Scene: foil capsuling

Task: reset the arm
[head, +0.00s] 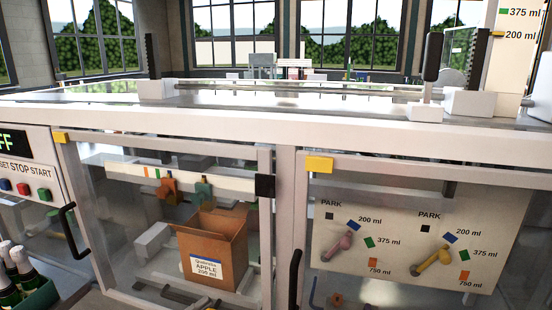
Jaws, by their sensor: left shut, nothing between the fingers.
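My right gripper is not in view.
The machine has two clear doors with a left door handle (68,231) and a yellow tab (319,164). A panel (330,262) with two levers sits behind the right door. A bottle crate (38,297) stands at the lower left.

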